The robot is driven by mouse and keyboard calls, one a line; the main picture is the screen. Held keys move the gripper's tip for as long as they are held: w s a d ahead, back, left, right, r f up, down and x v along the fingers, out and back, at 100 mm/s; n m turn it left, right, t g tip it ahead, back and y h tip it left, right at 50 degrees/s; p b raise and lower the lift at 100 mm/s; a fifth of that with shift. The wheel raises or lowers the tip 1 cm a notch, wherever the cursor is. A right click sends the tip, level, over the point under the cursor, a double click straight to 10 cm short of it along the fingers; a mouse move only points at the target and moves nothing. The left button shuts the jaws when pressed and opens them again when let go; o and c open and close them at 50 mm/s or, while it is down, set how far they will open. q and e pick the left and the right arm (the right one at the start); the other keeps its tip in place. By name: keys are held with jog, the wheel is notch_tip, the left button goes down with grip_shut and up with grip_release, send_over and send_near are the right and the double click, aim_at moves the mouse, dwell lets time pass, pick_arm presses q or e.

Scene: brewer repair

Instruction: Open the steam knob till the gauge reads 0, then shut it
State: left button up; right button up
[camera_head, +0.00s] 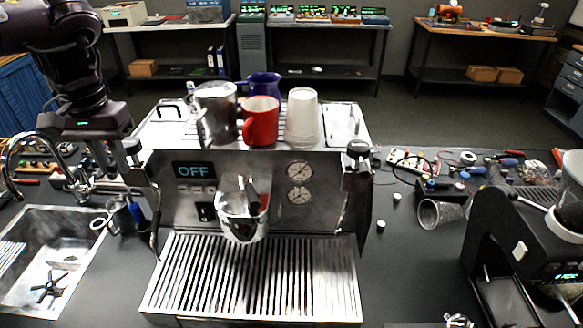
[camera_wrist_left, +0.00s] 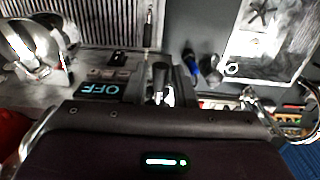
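The espresso machine (camera_head: 270,165) stands in the middle of the counter, its display reading OFF. A black knob (camera_head: 132,147) sits at its upper left corner and another black knob (camera_head: 358,149) at its upper right. Two round gauges (camera_head: 299,170) are on the front panel; their needles are too small to read. My left gripper (camera_head: 112,160) points down at the left knob, close beside or around it; contact is unclear. In the left wrist view a dark upright knob or handle (camera_wrist_left: 160,76) shows just beyond the gripper body, whose fingers are mostly hidden. My right gripper is out of view.
A steel pitcher (camera_head: 216,112), red mug (camera_head: 261,121) and white cups (camera_head: 302,116) stand on the machine. A sink with faucet (camera_head: 15,160) is at the left. A black grinder (camera_head: 500,240) is at the right. Tools and a tipped glass (camera_head: 440,213) lie between.

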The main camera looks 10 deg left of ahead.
pick_arm(q)
jog(key=shift+w+d+n, duration=0.4)
jog(key=shift+d+n, duration=0.3)
jog(key=shift+n, duration=0.85)
jog(key=shift+w+d+n, duration=0.35)
jog(key=shift+d+n, duration=0.4)
jog(key=shift+n, duration=0.75)
jog(key=shift+w+d+n, duration=0.4)
jog(key=shift+d+n, duration=0.3)
jog(key=shift+n, duration=0.85)
jog(key=o, duration=0.4)
jog(key=c, duration=0.4)
jog(key=shift+s+f, duration=0.1)
